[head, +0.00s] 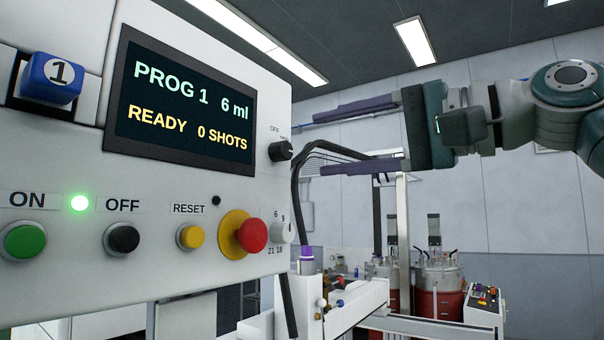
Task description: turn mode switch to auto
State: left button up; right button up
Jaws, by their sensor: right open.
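A black rotary knob (281,151) sits at the right edge of the white control panel (200,45), beside the display. The word OFF is printed above it, with another label partly hidden or too small to read. I cannot tell which label the knob points at. My right gripper (318,142) comes in from the right with its two long purple-grey fingers spread, one above the other, and nothing between them. Its fingertips are to the right of the knob and appear apart from it. My left gripper is out of view.
The display (185,100) reads PROG 1, 6 ml, READY, 0 SHOTS. Below are a green ON button (23,241), a black OFF button (122,239), a yellow RESET button (190,237), a red mushroom button (251,236) and a grey dial (283,232). A black hose (298,215) hangs right of the panel.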

pick_arm(q)
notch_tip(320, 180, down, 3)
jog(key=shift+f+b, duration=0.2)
jog(key=shift+b, duration=0.9)
pick_arm(e)
jog(key=v, duration=0.4)
jog(key=shift+d, duration=0.15)
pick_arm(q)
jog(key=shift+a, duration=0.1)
